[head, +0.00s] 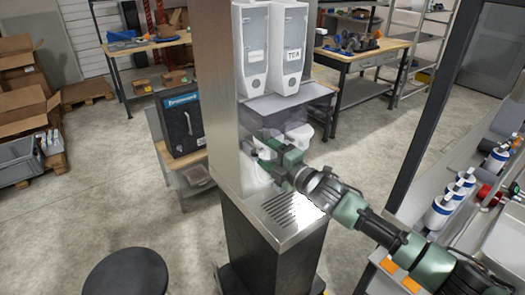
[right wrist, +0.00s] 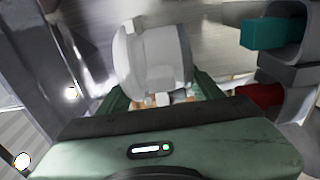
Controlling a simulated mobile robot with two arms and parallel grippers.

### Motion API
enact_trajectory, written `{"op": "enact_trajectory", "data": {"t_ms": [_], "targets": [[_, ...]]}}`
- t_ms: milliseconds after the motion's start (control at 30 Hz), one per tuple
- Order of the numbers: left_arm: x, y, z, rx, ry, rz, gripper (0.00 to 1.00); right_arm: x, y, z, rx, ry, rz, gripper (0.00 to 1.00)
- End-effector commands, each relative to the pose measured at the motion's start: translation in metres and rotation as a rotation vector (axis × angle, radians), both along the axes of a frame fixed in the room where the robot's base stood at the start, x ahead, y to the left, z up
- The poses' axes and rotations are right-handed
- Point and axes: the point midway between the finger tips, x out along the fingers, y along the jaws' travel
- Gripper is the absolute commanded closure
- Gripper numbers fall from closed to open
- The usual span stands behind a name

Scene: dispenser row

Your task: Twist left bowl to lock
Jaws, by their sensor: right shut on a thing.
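The dispenser has two white hoppers, a left one (head: 251,50) and a right one (head: 287,48) labelled TEA. Another white bowl (head: 301,132) shows behind and to the right. My right gripper (head: 275,152) reaches in from the right and is shut on the left bowl. In the right wrist view the pale bowl (right wrist: 150,55) sits between the two green fingers (right wrist: 158,95). Its exact seating in the dispenser is hidden. My left gripper is out of view.
A slotted metal drip tray (head: 290,210) lies below my right arm. A dark post (head: 425,110) and a counter with white bottles (head: 440,208) stand right. A black box (head: 180,122) stands left, and a round black stool (head: 125,272) is at front left.

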Motion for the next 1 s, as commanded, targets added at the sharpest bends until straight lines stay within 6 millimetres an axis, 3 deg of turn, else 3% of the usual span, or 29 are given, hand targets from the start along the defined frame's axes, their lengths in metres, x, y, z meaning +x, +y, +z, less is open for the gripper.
{"op": "enact_trajectory", "data": {"t_ms": [1000], "targets": [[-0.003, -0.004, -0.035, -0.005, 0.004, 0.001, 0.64, 0.003, 0.006, -0.002, 0.003, 0.000, -0.196, 0.78]]}}
